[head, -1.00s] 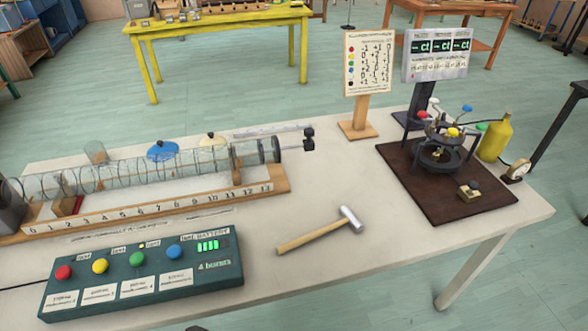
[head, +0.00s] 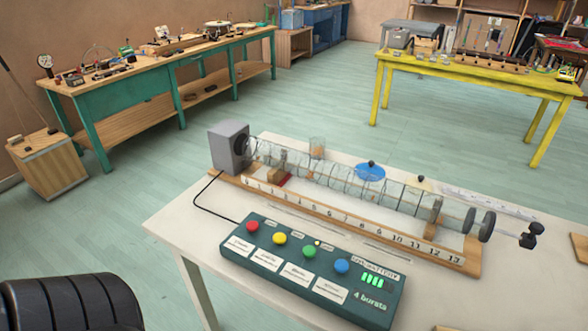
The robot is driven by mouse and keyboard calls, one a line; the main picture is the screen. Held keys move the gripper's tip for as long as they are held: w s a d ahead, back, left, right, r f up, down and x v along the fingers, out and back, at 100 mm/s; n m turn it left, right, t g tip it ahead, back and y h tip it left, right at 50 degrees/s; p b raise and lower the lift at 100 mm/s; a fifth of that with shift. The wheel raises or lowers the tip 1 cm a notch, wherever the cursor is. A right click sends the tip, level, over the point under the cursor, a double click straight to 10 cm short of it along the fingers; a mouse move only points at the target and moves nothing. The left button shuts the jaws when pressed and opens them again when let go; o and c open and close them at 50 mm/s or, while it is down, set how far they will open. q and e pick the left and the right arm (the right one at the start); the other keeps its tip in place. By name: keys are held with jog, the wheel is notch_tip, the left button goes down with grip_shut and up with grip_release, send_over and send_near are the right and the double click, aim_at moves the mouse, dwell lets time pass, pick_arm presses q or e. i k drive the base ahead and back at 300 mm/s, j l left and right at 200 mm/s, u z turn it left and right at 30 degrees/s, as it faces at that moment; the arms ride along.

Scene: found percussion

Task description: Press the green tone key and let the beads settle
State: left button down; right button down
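The green tone key (head: 309,252) is a round button on a dark green control box (head: 235,251), between a yellow key (head: 279,238) and a blue key (head: 342,265). A red key (head: 253,226) is at the left end. A small yellow light shows just above the green key. The box display has several green bars above the words "4 bursts". Behind the box lies a clear ringed tube (head: 345,184) on a numbered wooden base (head: 330,222), with a grey speaker (head: 229,146) at its left end. I cannot make out the beads inside. Neither gripper is in view.
The pale table (head: 176,227) is clear to the left of the box. A jar (head: 317,148) and a blue lid with a knob (head: 370,172) stand behind the tube. A black plunger handle (head: 531,236) sticks out at right. Workbenches stand farther back, with open floor between.

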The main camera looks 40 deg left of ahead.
aim_at(309, 251)
jog(key=u, duration=1.2)
